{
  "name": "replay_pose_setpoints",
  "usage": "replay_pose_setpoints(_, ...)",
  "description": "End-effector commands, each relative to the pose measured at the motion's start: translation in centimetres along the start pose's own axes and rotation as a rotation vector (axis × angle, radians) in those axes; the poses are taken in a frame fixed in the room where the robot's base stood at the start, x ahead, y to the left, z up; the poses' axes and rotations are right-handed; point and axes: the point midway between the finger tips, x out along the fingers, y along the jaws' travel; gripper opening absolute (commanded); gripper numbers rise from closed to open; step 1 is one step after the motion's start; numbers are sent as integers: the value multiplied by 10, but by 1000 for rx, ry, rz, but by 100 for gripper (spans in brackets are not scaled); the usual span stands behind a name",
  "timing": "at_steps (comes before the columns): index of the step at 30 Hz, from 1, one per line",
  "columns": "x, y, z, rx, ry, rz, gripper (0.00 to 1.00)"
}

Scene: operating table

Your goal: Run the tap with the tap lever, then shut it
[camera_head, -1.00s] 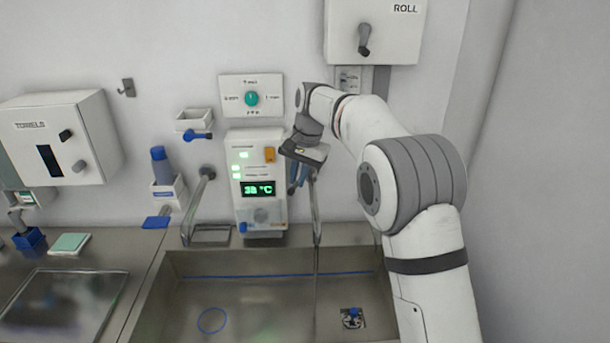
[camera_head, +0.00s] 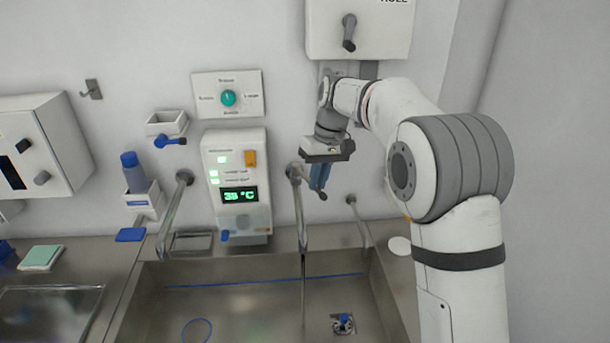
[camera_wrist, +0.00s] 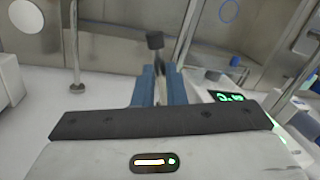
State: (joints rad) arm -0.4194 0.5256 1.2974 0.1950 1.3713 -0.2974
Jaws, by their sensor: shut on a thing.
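The tap spout (camera_head: 300,210) comes out of the wall to the right of the temperature panel and hangs over the sink (camera_head: 255,299). A thin vertical stream (camera_head: 304,280) runs down from its end. My gripper (camera_head: 319,183) is just right of the spout's wall mount, its blue fingers pointing down. In the wrist view the fingers (camera_wrist: 159,88) are closed around the shaft of the tap lever. The lever's dark knob (camera_wrist: 155,40) sticks out beyond the fingertips. The lever's base is hidden by the gripper.
A panel (camera_head: 238,195) with a green temperature readout stands left of the spout. Another spout (camera_head: 173,215) is further left and a thin pipe (camera_head: 360,220) is to the right. A roll dispenser (camera_head: 358,30) hangs above my gripper.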

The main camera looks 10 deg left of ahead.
Motion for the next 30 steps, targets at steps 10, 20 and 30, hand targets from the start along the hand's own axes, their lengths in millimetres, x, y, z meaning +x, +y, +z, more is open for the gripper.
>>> replay_pose_setpoints(10,-2,10,-2,-167,-39,1,0)
replay_pose_setpoints(20,-2,12,-3,-209,-46,2,0)
replay_pose_setpoints(30,-2,11,-3,-209,-46,3,16)
